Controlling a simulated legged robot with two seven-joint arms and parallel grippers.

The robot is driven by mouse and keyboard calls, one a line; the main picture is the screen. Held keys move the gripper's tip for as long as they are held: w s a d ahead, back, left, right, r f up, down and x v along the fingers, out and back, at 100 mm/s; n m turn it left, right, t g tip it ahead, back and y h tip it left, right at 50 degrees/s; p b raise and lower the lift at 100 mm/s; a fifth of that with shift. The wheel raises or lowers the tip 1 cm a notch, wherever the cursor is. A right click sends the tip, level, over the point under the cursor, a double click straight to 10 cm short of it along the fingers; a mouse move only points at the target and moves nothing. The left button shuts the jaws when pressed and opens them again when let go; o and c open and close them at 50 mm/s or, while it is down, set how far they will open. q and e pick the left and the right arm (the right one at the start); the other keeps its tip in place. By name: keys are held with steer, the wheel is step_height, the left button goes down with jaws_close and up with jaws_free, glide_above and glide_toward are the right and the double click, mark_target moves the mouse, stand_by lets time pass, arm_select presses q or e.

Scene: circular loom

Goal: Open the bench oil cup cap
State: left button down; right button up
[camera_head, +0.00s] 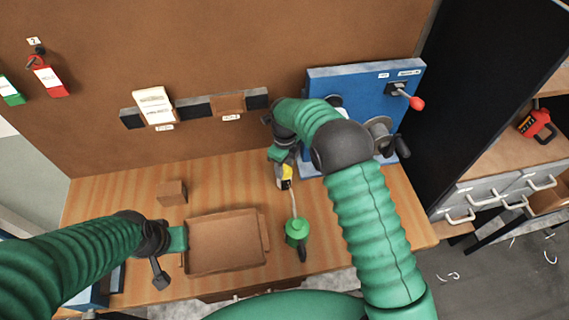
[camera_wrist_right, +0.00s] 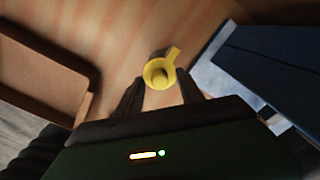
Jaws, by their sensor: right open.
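A brown tray (camera_head: 264,241) lies on the bench left of a green oil can (camera_head: 297,232) with a thin spout. A blue panel (camera_head: 350,90) with a red-knobbed crank (camera_head: 416,103) stands behind my right arm. A brown block (camera_head: 172,192) sits at the back left.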

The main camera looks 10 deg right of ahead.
steer(key=shift+w+a+f, duration=0.1)
steer(key=shift+w+a, duration=0.05)
steer(key=shift+w, duration=0.05)
steer(key=c, duration=0.6)
jaws_close()
stand_by(0.5)
